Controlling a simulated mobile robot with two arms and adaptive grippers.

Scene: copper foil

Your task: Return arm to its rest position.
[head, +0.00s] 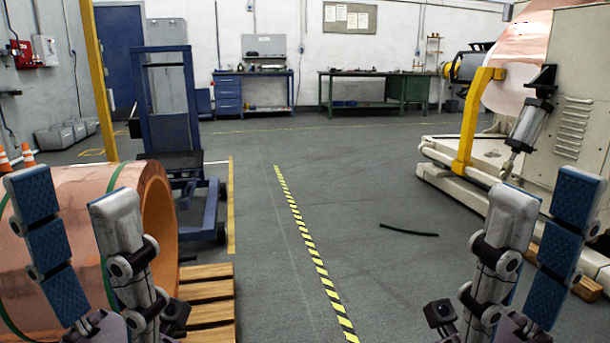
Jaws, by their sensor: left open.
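My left gripper (73,193) is at the lower left of the head view, raised with its fingers pointing up. Its blue-padded finger and its grey finger are apart, and nothing shows between them but the background. My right gripper (548,195) is at the lower right, also raised, with its two fingers apart and nothing held. Behind the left gripper lies a large copper foil coil (83,187) with a green strap. The gripper overlaps it in the picture; I cannot tell the distance between them.
A large beige machine (575,110) fills the right. A dark green strip (408,230) lies on the floor.

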